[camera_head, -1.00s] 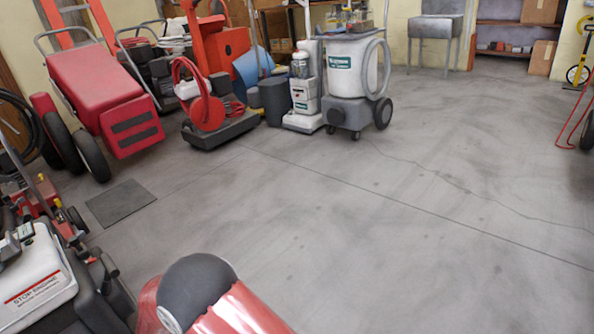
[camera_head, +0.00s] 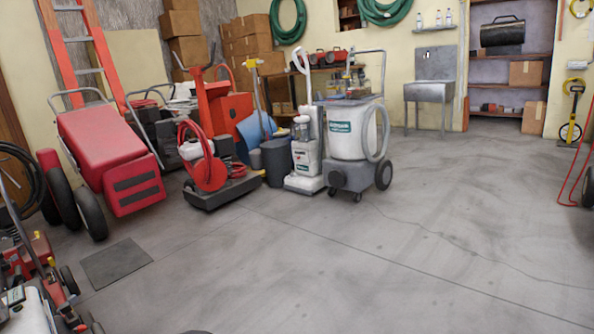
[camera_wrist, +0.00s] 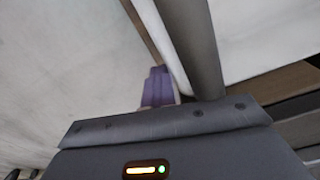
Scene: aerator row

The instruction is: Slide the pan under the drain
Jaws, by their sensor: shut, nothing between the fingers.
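No pan and no drain can be made out with certainty in either view. A flat dark square (camera_head: 115,262) lies on the floor at the left in the head view; I cannot tell whether it is a mat or a plate. Part of a red and white engine machine (camera_head: 28,312) shows at the lower left edge, mostly cut off. In the wrist view my gripper (camera_wrist: 157,72) shows as narrow purple fingers beyond the grey wrist housing, shut and empty. A grey tube and white panels lie close beyond it, too near to identify.
A red hand-truck-like machine (camera_head: 110,150), a red hose reel unit (camera_head: 205,165), a dark bin (camera_head: 277,162) and a white wheeled tank (camera_head: 355,130) line the back left. A metal sink (camera_head: 428,90) stands by the wall. The floor (camera_head: 400,260) at centre and right is clear.

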